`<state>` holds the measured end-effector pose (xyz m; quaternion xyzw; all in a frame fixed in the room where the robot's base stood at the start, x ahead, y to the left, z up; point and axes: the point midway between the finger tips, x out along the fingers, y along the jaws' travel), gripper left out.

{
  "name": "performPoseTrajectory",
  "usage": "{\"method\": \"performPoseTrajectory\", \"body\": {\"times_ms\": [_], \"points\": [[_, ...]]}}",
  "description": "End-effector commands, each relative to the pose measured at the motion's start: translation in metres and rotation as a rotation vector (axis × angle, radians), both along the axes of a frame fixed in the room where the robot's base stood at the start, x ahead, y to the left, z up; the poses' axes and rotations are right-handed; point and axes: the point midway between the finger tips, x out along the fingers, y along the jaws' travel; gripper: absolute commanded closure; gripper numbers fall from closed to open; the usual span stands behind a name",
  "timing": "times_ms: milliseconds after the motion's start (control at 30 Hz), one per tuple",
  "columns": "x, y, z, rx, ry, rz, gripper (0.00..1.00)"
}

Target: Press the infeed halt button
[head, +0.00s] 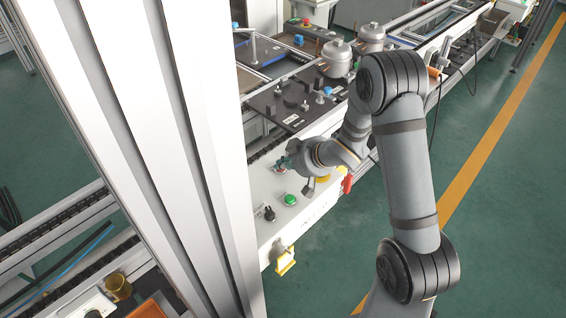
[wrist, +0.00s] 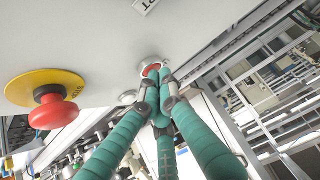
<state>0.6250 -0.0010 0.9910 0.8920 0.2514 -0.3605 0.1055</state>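A small red push button (wrist: 151,68) in a silver ring sits on the pale panel in the wrist view. No readable label shows which button is the infeed halt. My gripper (wrist: 160,76) has teal-wrapped fingers brought together at their tips, with nothing seen between them. The tips are right at the red button and cover part of it; I cannot tell whether they touch or press it. In the head view my gripper (head: 284,163) is over the front panel, beyond the green button (head: 290,199), and largely hides the red one.
A red mushroom emergency stop (wrist: 54,108) on a yellow disc (wrist: 28,88) stands out left of my fingers in the wrist view. A black selector switch (head: 269,213) is near the green button.

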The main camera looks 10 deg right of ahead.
Motion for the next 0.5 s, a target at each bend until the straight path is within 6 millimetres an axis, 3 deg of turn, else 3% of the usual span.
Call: {"method": "performPoseTrajectory", "body": {"times_ms": [33,167,400,500], "points": [[-0.007,-0.001,-0.009,-0.004,0.027,-0.004,1.0],[-0.007,0.0,-0.002,-0.003,0.027,-0.001,1.0],[-0.005,0.003,0.048,0.0,0.006,0.004,1.0],[-0.018,-0.007,0.057,-0.001,-0.002,0.003,1.0]]}}
